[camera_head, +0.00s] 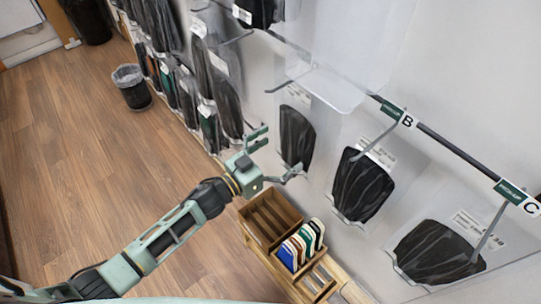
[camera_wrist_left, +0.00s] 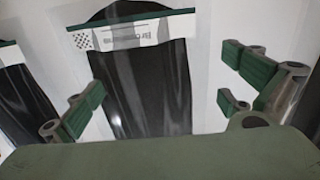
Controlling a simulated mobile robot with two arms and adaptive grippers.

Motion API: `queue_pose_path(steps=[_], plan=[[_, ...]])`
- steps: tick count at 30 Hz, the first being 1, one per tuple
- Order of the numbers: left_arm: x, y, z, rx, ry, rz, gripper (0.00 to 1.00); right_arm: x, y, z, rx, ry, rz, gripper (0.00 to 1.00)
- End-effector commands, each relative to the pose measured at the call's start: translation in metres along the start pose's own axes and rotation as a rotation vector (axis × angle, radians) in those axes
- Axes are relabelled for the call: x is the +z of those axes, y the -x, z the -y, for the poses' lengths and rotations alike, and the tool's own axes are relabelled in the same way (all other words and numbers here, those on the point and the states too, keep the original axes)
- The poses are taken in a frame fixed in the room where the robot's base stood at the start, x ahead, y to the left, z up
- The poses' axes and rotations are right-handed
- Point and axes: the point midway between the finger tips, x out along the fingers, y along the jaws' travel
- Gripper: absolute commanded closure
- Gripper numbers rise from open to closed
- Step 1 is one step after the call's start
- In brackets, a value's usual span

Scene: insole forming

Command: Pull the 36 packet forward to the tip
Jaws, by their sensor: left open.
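Clear packets with black insoles hang on hooks along the wall; I cannot read a 36 on any of them. The packet nearest my left gripper (camera_head: 282,155) hangs just right of it in the head view (camera_head: 297,137). My left gripper is open and empty, its fingers spread toward that packet. In the left wrist view, a black-insole packet (camera_wrist_left: 155,85) with a white label (camera_wrist_left: 135,33) shows upright between the open fingers (camera_wrist_left: 165,98). Whether the fingers touch it I cannot tell. My right gripper is out of view.
Packets B (camera_head: 362,184) and C (camera_head: 438,252) hang to the right on a dark rail (camera_head: 450,146). More packets (camera_head: 205,75) hang at the back left. A wooden box (camera_head: 262,205) with colored cards (camera_head: 300,244) stands below. A bin (camera_head: 132,88) stands on open floor.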

Motion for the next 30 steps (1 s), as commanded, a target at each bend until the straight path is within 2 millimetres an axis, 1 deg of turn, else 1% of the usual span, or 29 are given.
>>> queue_pose_path(steps=[1, 4, 14, 27, 30], plan=[[-0.0006, -0.0056, 0.0, 0.0, 0.001, -0.001, 0.0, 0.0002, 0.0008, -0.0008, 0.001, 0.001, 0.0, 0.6], [-0.0002, -0.0121, -0.0002, 0.0, 0.001, 0.0, 0.0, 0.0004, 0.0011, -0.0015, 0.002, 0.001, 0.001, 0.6], [0.0004, -0.0145, -0.0004, 0.001, 0.0, 0.001, 0.0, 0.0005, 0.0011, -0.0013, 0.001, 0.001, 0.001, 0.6], [0.0004, -0.0143, -0.0003, 0.0, 0.0, 0.001, 0.38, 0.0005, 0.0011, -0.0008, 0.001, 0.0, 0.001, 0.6], [0.0004, -0.0142, -0.0002, 0.0, 0.0, 0.001, 0.38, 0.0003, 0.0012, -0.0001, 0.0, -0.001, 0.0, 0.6]])
